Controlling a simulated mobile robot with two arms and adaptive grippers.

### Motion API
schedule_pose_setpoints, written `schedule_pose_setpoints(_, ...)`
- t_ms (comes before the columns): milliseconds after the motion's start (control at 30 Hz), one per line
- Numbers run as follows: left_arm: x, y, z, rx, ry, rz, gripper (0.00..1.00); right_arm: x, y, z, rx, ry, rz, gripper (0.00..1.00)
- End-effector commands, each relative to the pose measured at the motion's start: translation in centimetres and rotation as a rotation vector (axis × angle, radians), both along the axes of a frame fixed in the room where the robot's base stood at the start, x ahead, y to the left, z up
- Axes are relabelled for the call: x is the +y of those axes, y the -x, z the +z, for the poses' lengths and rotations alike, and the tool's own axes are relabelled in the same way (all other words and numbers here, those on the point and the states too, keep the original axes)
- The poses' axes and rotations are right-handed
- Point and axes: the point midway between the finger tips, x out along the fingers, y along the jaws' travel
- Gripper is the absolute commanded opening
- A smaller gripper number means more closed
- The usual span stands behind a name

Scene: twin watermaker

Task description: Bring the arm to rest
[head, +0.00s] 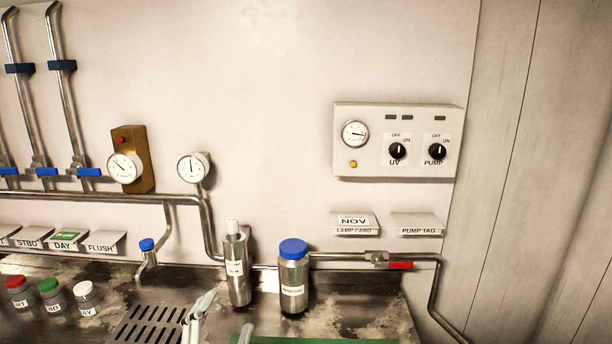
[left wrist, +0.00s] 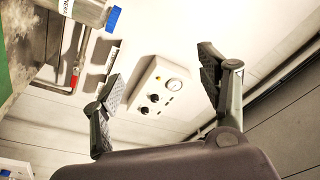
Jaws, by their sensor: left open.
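My left gripper (head: 222,316) shows at the bottom middle of the head view, cut off by the lower edge, in front of the steel counter (head: 345,322). In the left wrist view my left gripper (left wrist: 160,70) has its two fingers wide apart with nothing between them. The control box on the wall shows beyond the fingers. My right gripper is in neither view.
A blue-capped bottle (head: 293,280) and a slim steel cylinder (head: 237,268) stand just behind the gripper. Three capped jars (head: 53,297) stand at left. A red-handled pipe (head: 400,265) runs at right. The control box (head: 395,142) is on the wall.

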Motion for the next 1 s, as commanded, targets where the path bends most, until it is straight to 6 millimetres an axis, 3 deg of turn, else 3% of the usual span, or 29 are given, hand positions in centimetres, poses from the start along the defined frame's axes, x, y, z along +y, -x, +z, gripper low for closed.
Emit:
schedule_pose_setpoints(33, 1.8, 0.7, -3.4, 0.141, 0.074, 0.057, 0.68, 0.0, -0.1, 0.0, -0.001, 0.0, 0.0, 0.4)
schedule_pose_setpoints(100, 3.9, 2.2, -8.1, 0.338, 0.17, 0.134, 0.68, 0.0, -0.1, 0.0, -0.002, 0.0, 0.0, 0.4)
schedule_pose_setpoints(200, 5.9, 5.8, -14.3, 0.605, 0.286, 0.231, 0.68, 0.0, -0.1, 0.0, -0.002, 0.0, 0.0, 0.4)
schedule_pose_setpoints(300, 6.8, 9.8, -18.9, 0.825, 0.368, 0.305, 0.68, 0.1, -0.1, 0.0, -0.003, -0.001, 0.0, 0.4)
schedule_pose_setpoints(500, 7.2, 17.5, -24.2, 1.153, 0.47, 0.407, 0.68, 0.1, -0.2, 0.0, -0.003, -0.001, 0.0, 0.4)
schedule_pose_setpoints(700, 6.9, 24.5, -26.8, 1.417, 0.529, 0.48, 0.68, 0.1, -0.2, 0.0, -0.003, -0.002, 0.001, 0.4)
schedule_pose_setpoints(1000, 6.6, 22.8, -35.9, 1.453, 0.514, 0.49, 0.68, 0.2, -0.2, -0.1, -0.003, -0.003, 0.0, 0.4)
